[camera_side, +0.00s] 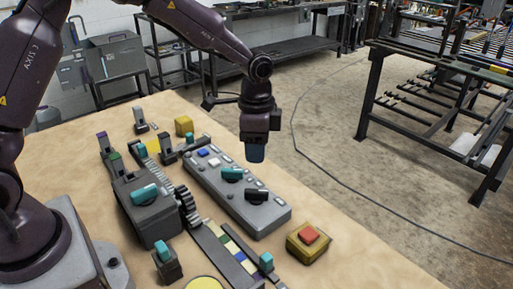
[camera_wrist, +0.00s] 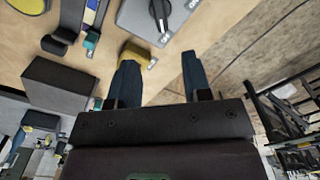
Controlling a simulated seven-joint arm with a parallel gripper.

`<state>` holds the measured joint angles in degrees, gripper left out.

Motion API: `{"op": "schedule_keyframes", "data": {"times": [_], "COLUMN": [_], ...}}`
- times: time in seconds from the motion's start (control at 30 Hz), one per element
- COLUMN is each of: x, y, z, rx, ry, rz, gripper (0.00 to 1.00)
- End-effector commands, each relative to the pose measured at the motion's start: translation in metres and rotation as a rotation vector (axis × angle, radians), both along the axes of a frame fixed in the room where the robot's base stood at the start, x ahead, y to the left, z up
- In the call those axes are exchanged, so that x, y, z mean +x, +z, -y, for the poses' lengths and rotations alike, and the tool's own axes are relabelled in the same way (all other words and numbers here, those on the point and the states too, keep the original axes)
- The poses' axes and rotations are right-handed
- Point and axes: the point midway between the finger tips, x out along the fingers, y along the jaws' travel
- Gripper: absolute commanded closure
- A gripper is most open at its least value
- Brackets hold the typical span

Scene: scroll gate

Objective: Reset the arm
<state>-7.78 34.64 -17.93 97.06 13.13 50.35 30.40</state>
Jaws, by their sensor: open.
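My gripper (camera_side: 256,153) hangs in the air, pointing down, above the far side of the grey control panel (camera_side: 262,214) in the side view. In the wrist view my gripper (camera_wrist: 160,78) has two dark blue fingers spread well apart with nothing between them. The panel has a teal knob (camera_side: 232,173), a black knob (camera_side: 257,195) and a blue button (camera_side: 203,153). In the wrist view a yellow block (camera_wrist: 138,55) shows beyond the left finger, which hides part of it. Part of a grey panel with a dark knob (camera_wrist: 160,12) shows at the top.
A yellow box with a red button (camera_side: 309,237) stands at the table's right edge. A grey geared unit with a teal handle (camera_side: 145,194) stands left of the panel, with several small levers around it. A yellow cube (camera_side: 183,126) is behind. Bare wooden table lies at the front right.

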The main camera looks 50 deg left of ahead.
Motion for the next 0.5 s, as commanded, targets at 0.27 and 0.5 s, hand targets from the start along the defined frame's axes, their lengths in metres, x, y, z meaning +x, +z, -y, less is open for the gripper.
{"op": "schedule_keyframes", "data": {"times": [0.27, 0.5], "x": [-0.024, -0.074], "y": [-0.008, 0.041], "z": [-0.003, -0.019], "rx": [0.003, 0.041], "ry": [0.151, 0.378], "rz": [-0.059, -0.013], "gripper": [0.55, 0.55]}}
